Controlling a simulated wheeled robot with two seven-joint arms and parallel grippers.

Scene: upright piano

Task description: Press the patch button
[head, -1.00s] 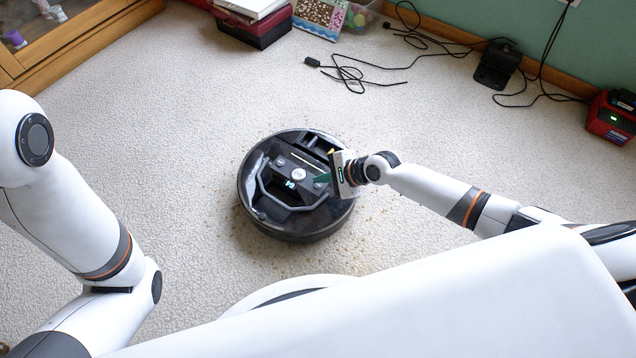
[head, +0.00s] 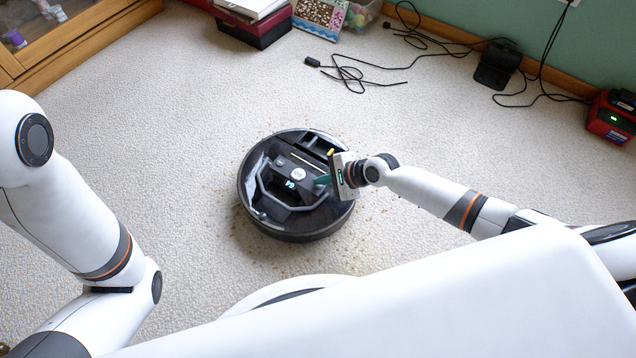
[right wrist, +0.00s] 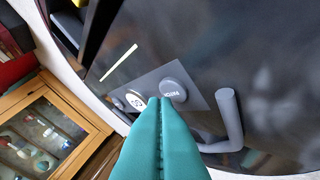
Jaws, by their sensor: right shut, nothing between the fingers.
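The round black robot vacuum (head: 296,230) sits on the carpet with a grey button panel on top. In the right wrist view, the patch button (right wrist: 173,90) is a round grey knob with upside-down lettering on the panel, beside a pale round button (right wrist: 137,101). The pale button also shows in the head view (head: 299,174). My right gripper (head: 318,181) has its teal fingers shut and empty over the panel. In the right wrist view, the fingertips (right wrist: 159,100) appear at the patch button's lower-left edge; I cannot tell whether they touch. My left gripper is out of view.
A grey curved handle (right wrist: 229,120) stands beside the buttons. A black cable (head: 355,78) and a dark dock (head: 497,64) lie by the back wall. A wooden cabinet (head: 75,38) is at the upper left.

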